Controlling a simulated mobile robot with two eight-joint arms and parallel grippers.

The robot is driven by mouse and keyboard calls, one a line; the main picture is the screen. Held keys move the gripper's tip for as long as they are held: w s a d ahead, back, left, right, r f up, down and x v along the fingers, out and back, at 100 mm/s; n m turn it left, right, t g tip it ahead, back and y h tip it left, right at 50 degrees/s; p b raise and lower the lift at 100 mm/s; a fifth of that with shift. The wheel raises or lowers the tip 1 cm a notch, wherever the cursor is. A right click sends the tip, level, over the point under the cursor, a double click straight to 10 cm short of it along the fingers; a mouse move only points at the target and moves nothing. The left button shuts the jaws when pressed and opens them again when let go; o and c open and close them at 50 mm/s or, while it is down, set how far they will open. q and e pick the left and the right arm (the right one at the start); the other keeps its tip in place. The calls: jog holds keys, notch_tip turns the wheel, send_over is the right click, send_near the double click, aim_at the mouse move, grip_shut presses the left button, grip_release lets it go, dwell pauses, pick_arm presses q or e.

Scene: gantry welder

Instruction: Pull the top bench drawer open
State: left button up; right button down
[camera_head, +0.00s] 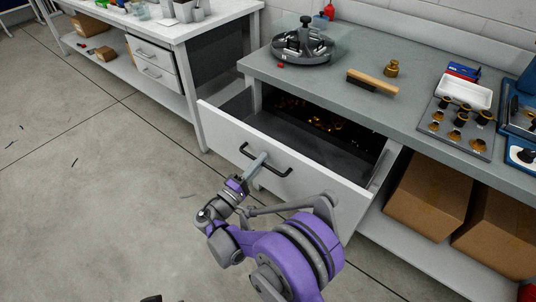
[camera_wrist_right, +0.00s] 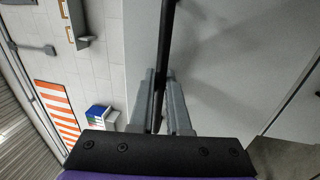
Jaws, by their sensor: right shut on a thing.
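The top bench drawer (camera_head: 285,183) is pulled well out from the bench in the head view, and its dark inside shows, with small brass-coloured parts toward the back. Its black bar handle (camera_head: 283,171) is on the white front. My right gripper (camera_head: 258,160) is shut on the handle near its left part. In the right wrist view the handle (camera_wrist_right: 166,45) runs as a dark bar down between the two grey fingers of the right gripper (camera_wrist_right: 160,92). My left gripper is not in view.
The bench top (camera_head: 330,80) carries a round grey holder (camera_head: 303,45), a wooden brush (camera_head: 373,81), a brass part and a tray of fittings (camera_head: 458,125). Cardboard boxes (camera_head: 428,193) fill the lower shelf. The floor at left is mostly clear.

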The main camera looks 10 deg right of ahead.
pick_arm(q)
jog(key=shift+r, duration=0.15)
pick_arm(e)
jog(key=r+v, duration=0.1)
jog(key=v, duration=0.7)
jog(key=shift+s+a+r, duration=0.2)
jog(key=shift+a+r, duration=0.05)
jog(key=shift+r, duration=0.05)
jog(key=c, duration=1.2)
grip_release()
jog(key=shift+o, duration=0.2)
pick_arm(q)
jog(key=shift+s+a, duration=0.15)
pick_arm(e)
jog(key=shift+a+f, duration=0.1)
